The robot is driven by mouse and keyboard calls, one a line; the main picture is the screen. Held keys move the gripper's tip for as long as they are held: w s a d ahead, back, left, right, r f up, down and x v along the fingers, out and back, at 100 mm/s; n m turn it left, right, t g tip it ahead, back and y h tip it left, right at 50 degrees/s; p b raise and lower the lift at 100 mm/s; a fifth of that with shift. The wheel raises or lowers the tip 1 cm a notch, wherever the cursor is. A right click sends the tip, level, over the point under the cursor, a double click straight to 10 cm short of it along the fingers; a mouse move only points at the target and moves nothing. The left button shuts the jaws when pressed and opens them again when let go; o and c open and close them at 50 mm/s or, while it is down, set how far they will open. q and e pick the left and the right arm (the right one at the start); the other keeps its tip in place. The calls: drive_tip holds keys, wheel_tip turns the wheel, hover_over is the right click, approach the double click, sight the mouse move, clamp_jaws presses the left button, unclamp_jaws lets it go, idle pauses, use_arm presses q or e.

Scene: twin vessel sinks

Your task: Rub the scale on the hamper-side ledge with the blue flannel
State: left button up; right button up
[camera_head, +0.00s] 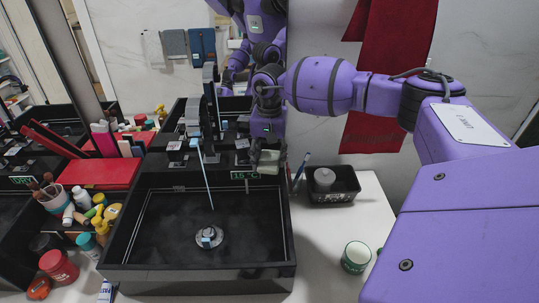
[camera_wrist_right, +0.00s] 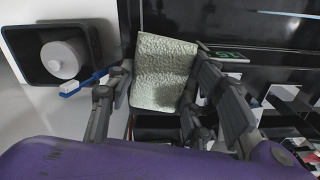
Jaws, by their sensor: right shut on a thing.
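My right gripper (camera_head: 268,163) is above the back right corner of the black sink (camera_head: 120,225). It is shut on a pale green, textured cloth (camera_wrist_right: 165,72); its fingers flank the cloth in the right wrist view (camera_wrist_right: 155,100). The cloth does not look blue. A blue cloth (camera_head: 202,47) hangs beside a grey one and a white one at the back, apparently in the mirror. I cannot make out any scale on the sink ledge, and no hamper is clearly visible. My left gripper is not in view.
A black tray (camera_head: 345,185) with a grey roll stands right of the sink, a blue toothbrush (camera_wrist_right: 84,82) beside it. Bottles, a brush cup (camera_head: 57,202) and a red box (camera_head: 97,174) crowd the left. The tall tap (camera_head: 208,110) rises behind the sink.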

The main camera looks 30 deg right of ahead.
drive_tip(key=shift+w+r, duration=0.15)
drive_tip(key=shift+r, duration=0.4)
wheel_tip(320, 180, up, 4)
drive_tip(key=shift+f+p, duration=0.2)
drive_tip(key=shift+p, duration=0.35)
drive_tip(key=shift+r, duration=0.65)
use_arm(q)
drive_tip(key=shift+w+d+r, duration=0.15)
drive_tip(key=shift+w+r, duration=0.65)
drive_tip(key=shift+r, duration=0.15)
use_arm(e)
drive_tip(key=shift+r, duration=0.95)
drive_tip(key=shift+r+p, duration=0.35)
drive_tip(key=shift+r, duration=0.3)
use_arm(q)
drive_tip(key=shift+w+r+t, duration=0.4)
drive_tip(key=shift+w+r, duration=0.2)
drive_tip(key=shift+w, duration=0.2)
